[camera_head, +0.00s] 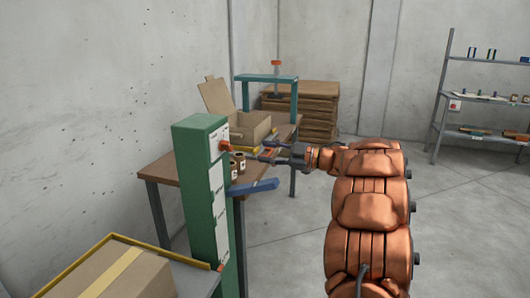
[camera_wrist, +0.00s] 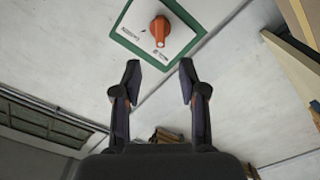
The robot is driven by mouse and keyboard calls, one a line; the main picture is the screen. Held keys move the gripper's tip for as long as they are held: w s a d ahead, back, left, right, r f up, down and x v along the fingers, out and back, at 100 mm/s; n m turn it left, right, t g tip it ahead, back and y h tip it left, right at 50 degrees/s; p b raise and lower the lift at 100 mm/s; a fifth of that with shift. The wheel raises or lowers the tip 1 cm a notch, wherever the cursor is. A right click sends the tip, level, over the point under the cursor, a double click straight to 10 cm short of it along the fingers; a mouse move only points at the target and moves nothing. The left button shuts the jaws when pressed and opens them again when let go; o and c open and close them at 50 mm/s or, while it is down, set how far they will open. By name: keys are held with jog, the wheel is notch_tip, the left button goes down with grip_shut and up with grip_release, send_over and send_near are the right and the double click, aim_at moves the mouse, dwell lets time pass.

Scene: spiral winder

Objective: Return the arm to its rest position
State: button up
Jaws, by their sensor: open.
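My copper-coloured arm (camera_head: 368,205) reaches forward and then left, toward the green cabinet (camera_head: 200,170). My gripper (camera_head: 262,156) is at the right of the cabinet's upper part, near its orange knob (camera_head: 224,145). In the wrist view, my gripper (camera_wrist: 160,70) is open, with a clear gap between its two dark fingers and nothing held. The orange knob (camera_wrist: 160,29) sits on a white plate with a green border beyond the fingertips, apart from them.
A wooden table (camera_head: 160,170) behind the cabinet bears an open cardboard box (camera_head: 250,128) and small containers. A blue lever (camera_head: 255,188) juts from the cabinet's right side. A taped box (camera_head: 100,272) is at the lower left. Shelves (camera_head: 480,95) stand right; floor between is clear.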

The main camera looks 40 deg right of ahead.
dwell(0.4)
jog(key=w+d+r+m+t+h, duration=0.1)
jog(key=w+r+m+h, duration=0.4)
jog(key=w+m+h, duration=0.6)
jog(key=s+a+f+m+g+h, duration=0.2)
jog(key=s+a+f+g, duration=0.4)
jog(key=s, duration=0.4)
jog(key=s+a+f+m+g+h, duration=0.2)
jog(key=s+a+f+m+g, duration=0.15)
jog(key=s+a+f, duration=0.45)
jog(key=s+a+f+n+g+y, duration=0.1)
jog(key=s+a+f+g+y, duration=0.3)
jog(key=s+a, duration=0.65)
jog(key=s+a+f+n+g+y, duration=0.1)
jog(key=s+a+f+g, duration=0.45)
jog(key=s, duration=0.85)
jog(key=s+a, duration=0.6)
jog(key=s, duration=0.1)
jog(key=s+d+p+v, duration=0.1)
jog(key=s+p+v, duration=0.1)
jog(key=p+v, duration=1.5)
jog(key=shift+r+t+y, duration=0.4)
jog(key=shift+r, duration=0.4)
